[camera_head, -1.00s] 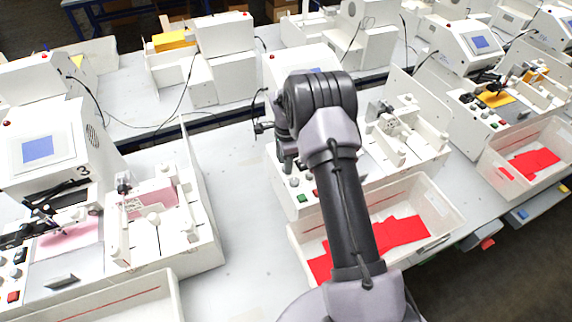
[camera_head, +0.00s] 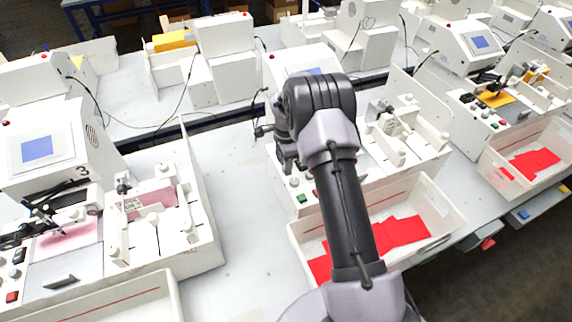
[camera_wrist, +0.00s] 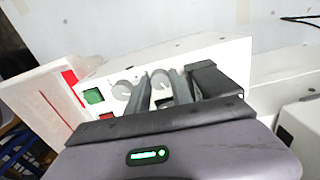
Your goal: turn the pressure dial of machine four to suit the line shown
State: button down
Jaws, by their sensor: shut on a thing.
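The machine (camera_head: 275,70) under my arm stands right of the one marked 3; no number shows on it. Its front panel (camera_wrist: 232,60) fills the middle of the wrist view. My gripper (camera_wrist: 163,82) is shut on a grey dial (camera_wrist: 161,79), with a finger on each side of it. Another grey knob (camera_wrist: 122,88) stands to the left, free of the fingers. The dial's pointer and scale cannot be read.
A green button (camera_wrist: 93,96) and a red button (camera_wrist: 106,116) sit left of the knobs. A white bin (camera_head: 445,205) with red sheets (camera_head: 405,230) stands in front of the machine. Machine 3 (camera_head: 60,125) is at left, with bare table (camera_head: 240,215) between.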

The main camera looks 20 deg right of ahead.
jog(key=n+b, duration=0.1)
jog(key=n, duration=0.3)
jog(key=shift+b, duration=0.3)
jog(key=n, duration=0.4)
jog(key=shift+n+b, duration=0.3)
jog(key=shift+b, duration=0.05)
jog(key=n, duration=0.4)
jog(key=shift+n, duration=2.2)
jog(key=c, duration=1.4)
grip_release()
jog(key=shift+r, duration=0.15)
